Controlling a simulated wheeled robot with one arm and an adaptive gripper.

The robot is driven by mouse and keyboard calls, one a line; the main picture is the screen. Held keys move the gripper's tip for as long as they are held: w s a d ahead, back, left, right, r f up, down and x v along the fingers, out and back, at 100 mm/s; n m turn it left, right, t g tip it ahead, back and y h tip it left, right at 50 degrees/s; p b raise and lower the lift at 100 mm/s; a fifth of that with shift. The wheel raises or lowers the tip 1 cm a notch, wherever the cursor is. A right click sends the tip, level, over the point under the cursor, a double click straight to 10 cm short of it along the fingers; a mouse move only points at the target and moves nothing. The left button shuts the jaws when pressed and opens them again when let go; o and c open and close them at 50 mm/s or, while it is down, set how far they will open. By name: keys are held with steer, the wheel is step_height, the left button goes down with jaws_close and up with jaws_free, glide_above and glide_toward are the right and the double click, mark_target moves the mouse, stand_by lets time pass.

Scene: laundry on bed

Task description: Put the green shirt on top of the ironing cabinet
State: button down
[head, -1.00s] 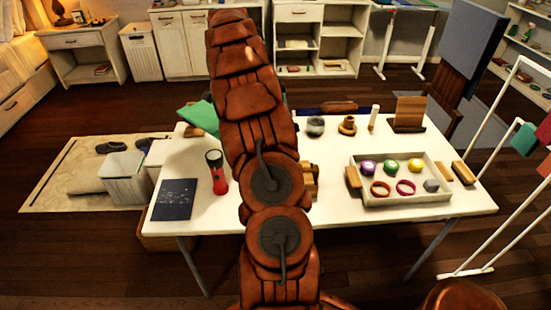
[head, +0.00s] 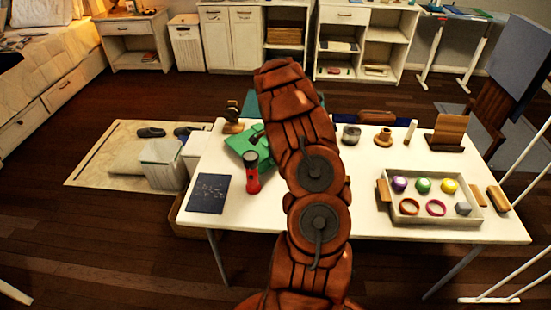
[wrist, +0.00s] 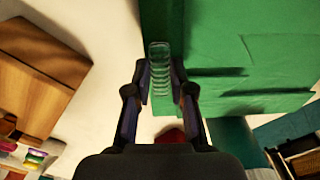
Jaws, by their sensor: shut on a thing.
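The green shirt (head: 238,144) is a folded cloth at the table's far left, just behind the red flashlight (head: 252,176) and partly hidden by my arm. In the wrist view the shirt (wrist: 235,60) fills the upper right, with its left edge at my fingers. My gripper (wrist: 162,85) is shut on that edge; a ribbed, see-through piece shows between the fingers. White cabinets stand at the back wall, one with two doors (head: 230,40) and one with shelves (head: 340,45); I cannot tell which is the ironing cabinet.
The white table (head: 360,212) bears a dark blue booklet (head: 208,193), a tray (head: 435,217) with balls and rings, and a wooden stand (head: 447,133). A rug (head: 105,158) with white bins (head: 162,163) lies left of the table. Dark floor is open before the back cabinets.

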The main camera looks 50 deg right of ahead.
steer(key=shift+f+p, duration=0.45)
steer(key=shift+f, duration=1.1)
steer(key=c, duration=1)
jaws_free()
steer(key=shift+r, duration=0.15)
